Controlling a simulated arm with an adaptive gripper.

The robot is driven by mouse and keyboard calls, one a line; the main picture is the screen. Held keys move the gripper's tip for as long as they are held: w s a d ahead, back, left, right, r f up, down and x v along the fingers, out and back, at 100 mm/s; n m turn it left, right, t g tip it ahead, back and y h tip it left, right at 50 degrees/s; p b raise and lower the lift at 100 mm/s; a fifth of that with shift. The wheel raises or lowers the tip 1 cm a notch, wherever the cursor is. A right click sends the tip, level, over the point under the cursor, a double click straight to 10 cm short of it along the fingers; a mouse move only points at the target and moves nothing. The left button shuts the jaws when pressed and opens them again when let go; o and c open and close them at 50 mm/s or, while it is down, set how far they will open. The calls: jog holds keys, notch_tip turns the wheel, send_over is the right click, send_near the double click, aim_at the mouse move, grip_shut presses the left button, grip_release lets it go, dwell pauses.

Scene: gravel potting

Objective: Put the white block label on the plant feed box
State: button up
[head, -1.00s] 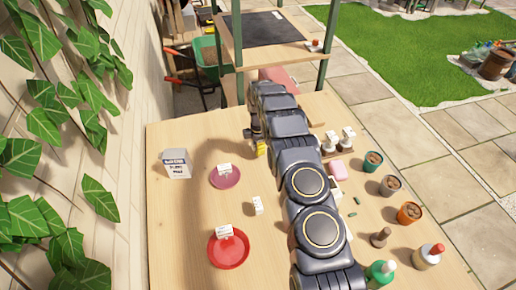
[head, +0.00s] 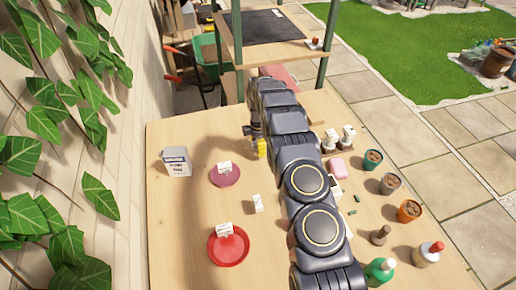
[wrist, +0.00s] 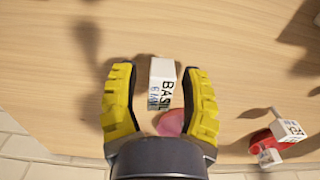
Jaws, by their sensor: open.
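My gripper (wrist: 160,105) is open, with a white block label (wrist: 161,84) between its yellow fingers. The block carries dark print that looks like "BASIL"; gaps show on both sides. In the head view my arm hides this block, and only a little yellow of my gripper (head: 260,147) shows. The plant feed box (head: 177,163), white and grey with dark print, stands at the left of the table, left of my gripper. I cannot make out the box in the wrist view.
A pink saucer (head: 226,180) and a red saucer (head: 229,252) each bear a white block. Another white block (head: 257,204) stands alone between them and my arm. Small pots, bottles and a pink block (head: 338,168) are right of my arm. Table around the box is clear.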

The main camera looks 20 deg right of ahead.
jog(key=r, duration=0.7)
jog(key=shift+s+a+r, duration=0.15)
jog(key=shift+a, duration=0.25)
jog(key=s+a+r+m, duration=0.2)
jog(key=s+r+m, duration=0.3)
jog(key=s+r, duration=0.5)
jog(key=s+a+r+m, duration=0.1)
jog(key=s+r+m, duration=0.3)
jog(key=s, duration=0.5)
jog(key=s+a+r+m+g, duration=0.1)
jog(key=s+a+r+m, duration=0.1)
jog(key=s+r+m, duration=0.2)
jog(key=s+r, duration=0.3)
jog(key=s, duration=0.2)
jog(key=shift+s+a+r, duration=0.3)
jog(key=shift+s+r, duration=0.05)
jog(key=shift+o, duration=0.9)
jog(key=s+m, duration=0.5)
jog(key=s, duration=0.9)
jog(key=shift+a+m+g, duration=0.3)
jog(key=shift+a, duration=0.15)
jog(key=shift+s, duration=0.15)
jog(key=shift+f, duration=0.1)
